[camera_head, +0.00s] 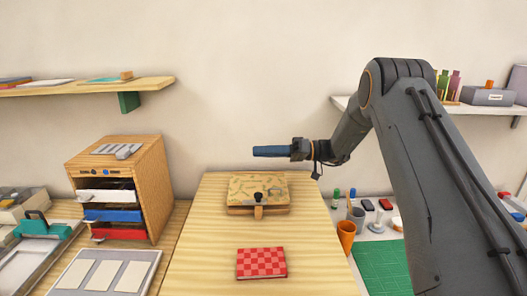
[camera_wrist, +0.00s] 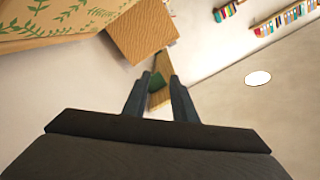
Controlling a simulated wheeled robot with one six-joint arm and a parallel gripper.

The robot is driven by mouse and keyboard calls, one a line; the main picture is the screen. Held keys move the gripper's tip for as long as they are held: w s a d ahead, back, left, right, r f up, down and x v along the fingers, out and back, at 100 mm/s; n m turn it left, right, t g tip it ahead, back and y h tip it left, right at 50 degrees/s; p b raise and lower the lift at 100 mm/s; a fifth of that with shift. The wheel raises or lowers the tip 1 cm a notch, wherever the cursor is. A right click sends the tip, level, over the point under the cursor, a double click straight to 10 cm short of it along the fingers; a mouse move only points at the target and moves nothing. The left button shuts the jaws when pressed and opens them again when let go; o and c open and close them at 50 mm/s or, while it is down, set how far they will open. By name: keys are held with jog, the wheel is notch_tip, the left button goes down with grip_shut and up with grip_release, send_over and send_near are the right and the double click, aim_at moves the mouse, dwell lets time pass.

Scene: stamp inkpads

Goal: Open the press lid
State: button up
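The wooden press (camera_head: 240,211) sits towards the back of the light wooden table. Its lid (camera_head: 245,184) has a green leaf pattern and lies flat on the base, with a dark knob (camera_head: 258,196) and a small wooden tab at the front edge. The patterned lid also shows at the upper left of the wrist view (camera_wrist: 40,22). My gripper (camera_head: 255,151) is above and behind the press, pointing left and apart from it. In the wrist view my gripper (camera_wrist: 160,76) has a gap between its fingers, with nothing held.
A red checkered block (camera_head: 261,263) lies in front of the press. A wooden drawer cabinet (camera_head: 152,185) stands to the left. An orange cup (camera_head: 346,236) and a green mat (camera_head: 382,267) are to the right. Wall shelves (camera_head: 150,86) hang on both sides.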

grip_shut()
jog(key=c, duration=0.6)
grip_release()
dwell(0.4)
jog(key=o, duration=0.6)
jog(key=d+b, duration=0.3)
jog(key=d, duration=0.5)
